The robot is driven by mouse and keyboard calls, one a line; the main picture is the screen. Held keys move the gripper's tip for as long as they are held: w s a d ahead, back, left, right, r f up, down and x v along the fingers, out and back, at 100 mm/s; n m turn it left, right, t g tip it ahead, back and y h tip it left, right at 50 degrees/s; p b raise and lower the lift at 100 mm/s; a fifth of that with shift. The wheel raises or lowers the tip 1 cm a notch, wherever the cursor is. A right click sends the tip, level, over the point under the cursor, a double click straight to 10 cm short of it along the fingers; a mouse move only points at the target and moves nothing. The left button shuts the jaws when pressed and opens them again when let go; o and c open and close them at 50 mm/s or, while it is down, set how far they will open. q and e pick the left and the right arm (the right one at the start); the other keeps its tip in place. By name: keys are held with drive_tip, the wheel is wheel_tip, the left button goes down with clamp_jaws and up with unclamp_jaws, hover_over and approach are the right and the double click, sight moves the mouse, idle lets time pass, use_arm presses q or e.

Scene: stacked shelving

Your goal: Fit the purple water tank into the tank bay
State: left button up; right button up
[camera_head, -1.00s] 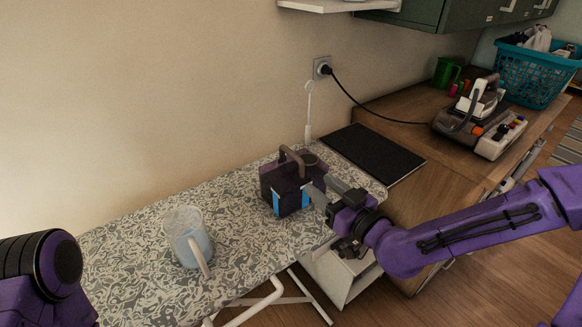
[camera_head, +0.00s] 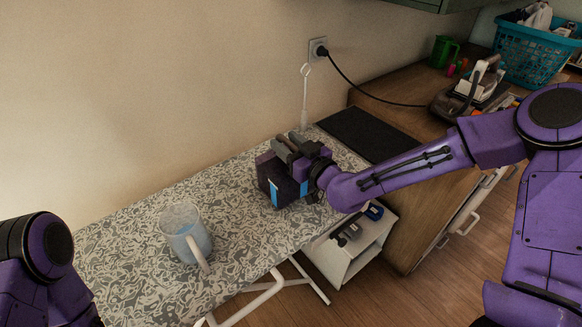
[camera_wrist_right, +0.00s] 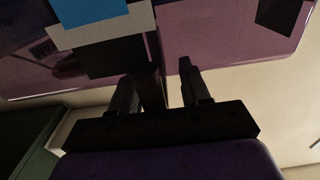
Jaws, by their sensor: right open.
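The purple water tank (camera_head: 276,186), dark with a blue panel on its side, stands upright on the patterned ironing board (camera_head: 130,235). My right gripper (camera_head: 292,150) is open at the top of the tank, where it hides most of the brown handle. In the right wrist view the tank's purple body (camera_wrist_right: 215,30) fills the top, and a dark bar, probably the handle, shows between the open fingers (camera_wrist_right: 158,85). I cannot tell if they touch it. The steam iron station (camera_head: 452,104) is partly behind my right arm, and I cannot make out its tank bay. My left gripper is out of view.
A clear jug with bluish contents (camera_head: 184,232) stands left of the tank on the board. A black mat (camera_head: 365,135) lies on the wooden counter behind my right arm. A white shelf unit (camera_head: 350,248) is below. A teal basket (camera_head: 535,62) stands at the back right.

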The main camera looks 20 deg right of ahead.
clamp_jaws()
idle(1.3)
drive_tip(key=shift+w+r, duration=0.1)
drive_tip(key=shift+r, duration=0.05)
